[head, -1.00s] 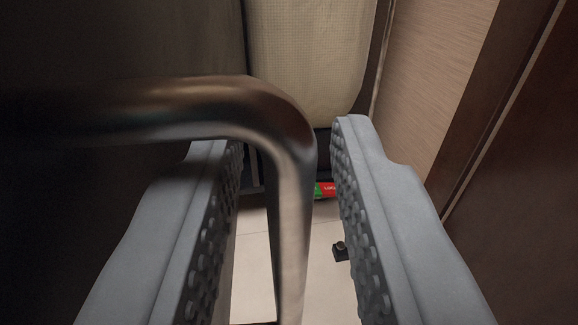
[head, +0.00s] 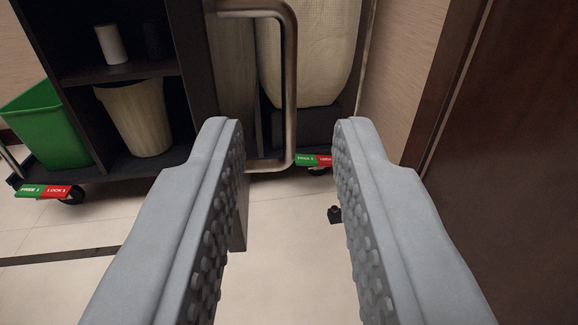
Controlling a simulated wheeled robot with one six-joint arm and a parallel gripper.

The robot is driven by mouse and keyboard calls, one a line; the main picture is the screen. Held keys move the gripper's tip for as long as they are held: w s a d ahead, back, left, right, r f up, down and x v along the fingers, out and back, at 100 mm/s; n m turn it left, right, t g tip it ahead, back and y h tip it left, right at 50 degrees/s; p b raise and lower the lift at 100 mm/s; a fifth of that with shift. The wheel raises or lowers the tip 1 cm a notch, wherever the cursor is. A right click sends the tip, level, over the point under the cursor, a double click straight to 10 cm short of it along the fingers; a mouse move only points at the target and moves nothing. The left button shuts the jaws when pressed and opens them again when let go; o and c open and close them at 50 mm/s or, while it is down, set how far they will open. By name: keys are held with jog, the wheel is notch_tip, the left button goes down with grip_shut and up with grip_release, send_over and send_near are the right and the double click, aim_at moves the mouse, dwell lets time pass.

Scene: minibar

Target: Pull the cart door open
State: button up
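The service cart (head: 188,90) stands at the upper left, with dark shelves facing me. A metal bar handle (head: 290,90), bent at its corners, stands upright above and beyond my fingertips. It is attached at its left side to a narrow panel seen nearly edge-on (head: 234,75), which looks like the cart door. The panel's lower part is partly hidden behind my left finger. The cart's shelves are exposed to the left of this panel. My gripper (head: 288,140) is open and empty, its studded fingers apart with floor showing between them. It does not hold the handle.
A white cylinder (head: 111,44) and a beige bin (head: 136,118) sit on the shelves. A green bin (head: 47,122) is at far left. A pale bag (head: 312,55) hangs behind the handle. A brown wooden panel (head: 510,160) closes in the right side. A small doorstop (head: 335,214) is on the floor.

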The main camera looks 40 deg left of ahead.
jog(key=shift+v, duration=1.65)
